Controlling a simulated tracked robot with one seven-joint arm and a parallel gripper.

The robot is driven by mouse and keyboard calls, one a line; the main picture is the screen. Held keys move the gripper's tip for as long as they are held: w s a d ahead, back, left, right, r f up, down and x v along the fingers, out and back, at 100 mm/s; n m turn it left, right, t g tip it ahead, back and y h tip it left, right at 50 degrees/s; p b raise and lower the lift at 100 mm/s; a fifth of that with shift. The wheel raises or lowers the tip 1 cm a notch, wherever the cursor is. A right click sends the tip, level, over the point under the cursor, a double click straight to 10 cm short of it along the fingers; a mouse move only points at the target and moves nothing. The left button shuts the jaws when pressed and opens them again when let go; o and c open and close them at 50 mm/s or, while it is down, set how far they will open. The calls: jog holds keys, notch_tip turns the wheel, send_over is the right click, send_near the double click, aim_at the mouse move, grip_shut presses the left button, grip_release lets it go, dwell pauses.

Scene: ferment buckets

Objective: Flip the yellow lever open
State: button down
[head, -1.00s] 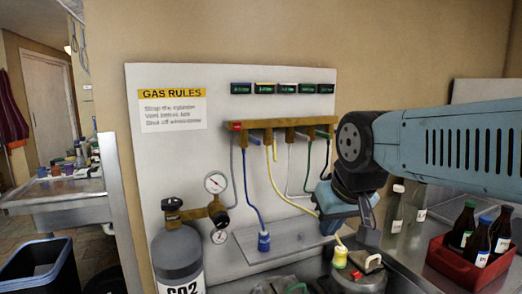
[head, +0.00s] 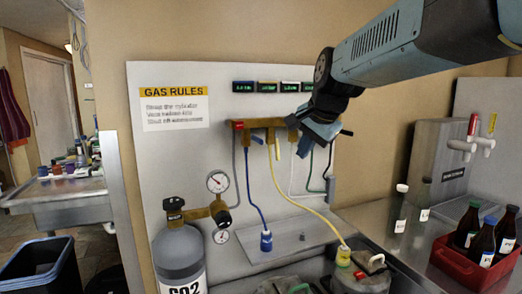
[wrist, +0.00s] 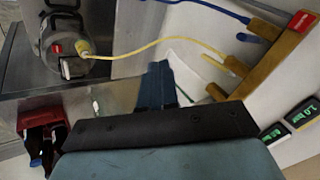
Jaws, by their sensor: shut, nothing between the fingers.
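The yellow lever (head: 277,149) hangs down from the brass manifold (head: 252,125) on the wall board, beside the top of the yellow hose (head: 297,199). In the wrist view the yellow lever (wrist: 213,62) is right of the fingertips, next to the yellow hose's brass fitting. My gripper (head: 303,151) is shut and empty, just right of the lever in the head view, with its fingers pointing down. I see a gap between fingers and lever in the wrist view, where my gripper (wrist: 160,72) points towards the hose. My wrist hides the manifold's right part.
A blue lever (head: 257,140) and blue hose (head: 250,187) are left of the yellow lever. A green hose hangs to the right. Pressure readouts (head: 267,87) sit above the manifold. The CO2 cylinder (head: 180,254) with gauges stands lower left; a red bottle crate (head: 456,267) is right.

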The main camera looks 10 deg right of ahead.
jog(key=w+d+r+m, duration=0.1)
jog(key=w+r+m, duration=0.2)
jog(key=w+m, duration=0.35)
jog(key=n, duration=0.1)
send_near(279, 154)
notch_tip(279, 154, down, 4)
jog(key=shift+w+a+f+t, duration=0.1)
jog(key=shift+w+f+t, duration=0.2)
jog(key=shift+w+f, duration=0.6)
jog(key=shift+w+a, duration=0.15)
jog(key=shift+w, duration=0.65)
jog(key=shift+f, duration=0.1)
jog(key=shift+x, duration=0.85)
jog(key=shift+w, duration=0.1)
